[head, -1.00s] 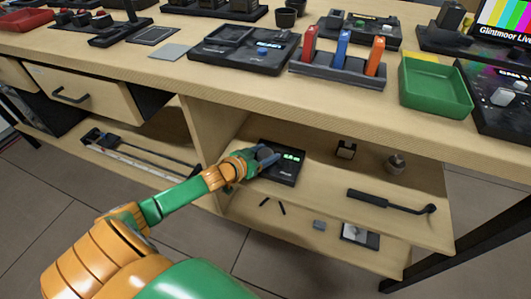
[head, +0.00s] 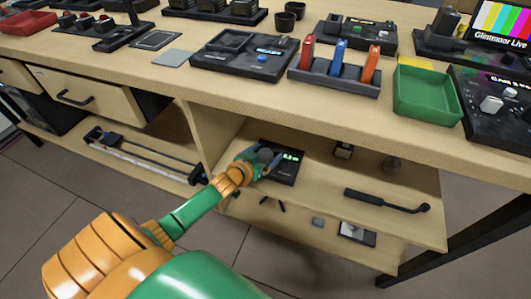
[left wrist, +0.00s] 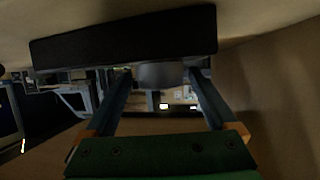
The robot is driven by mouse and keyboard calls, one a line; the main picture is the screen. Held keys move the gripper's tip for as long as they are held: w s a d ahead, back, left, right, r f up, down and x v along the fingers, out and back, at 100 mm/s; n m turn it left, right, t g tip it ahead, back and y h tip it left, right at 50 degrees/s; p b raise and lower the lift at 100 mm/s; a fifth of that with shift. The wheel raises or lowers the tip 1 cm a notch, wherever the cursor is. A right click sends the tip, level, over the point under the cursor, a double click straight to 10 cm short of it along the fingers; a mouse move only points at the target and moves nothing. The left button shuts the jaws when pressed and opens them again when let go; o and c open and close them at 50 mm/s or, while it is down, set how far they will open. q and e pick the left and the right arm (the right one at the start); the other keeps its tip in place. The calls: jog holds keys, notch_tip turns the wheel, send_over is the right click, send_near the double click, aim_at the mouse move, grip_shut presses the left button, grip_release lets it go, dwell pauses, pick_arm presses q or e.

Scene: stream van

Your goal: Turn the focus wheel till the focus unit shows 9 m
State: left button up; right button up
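The focus unit (head: 287,175) is a black box on the upper shelf under the bench. Its green lit display (head: 291,156) is partly covered by my gripper, and I cannot read the figure. My left gripper (head: 269,158) is over the left part of the unit, fingers spread. In the left wrist view the dark unit (left wrist: 60,50) is straight ahead, and the grey round focus wheel (left wrist: 161,75) is between the two fingertips, with what looks like a narrow gap on each side. My right gripper is in neither view.
The bench top (head: 200,95) hangs above the shelf. A wooden divider (head: 205,135) stands left of the unit. A black handled tool (head: 385,201) and small dark items lie to the right. A lower shelf (head: 275,232) is below.

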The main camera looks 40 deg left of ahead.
pick_arm(q)
jog(key=shift+s+r+p, duration=0.2)
jog(key=shift+s+p, duration=0.1)
jog(key=shift+s, duration=0.05)
jog(key=p+v, duration=0.2)
jog(key=v, duration=0.4)
jog(key=shift+w, duration=0.1)
jog(key=shift+s+r+p, duration=0.15)
jog(key=shift+s+p, duration=0.05)
jog(key=shift+p, duration=0.1)
jog(key=shift+d, duration=0.1)
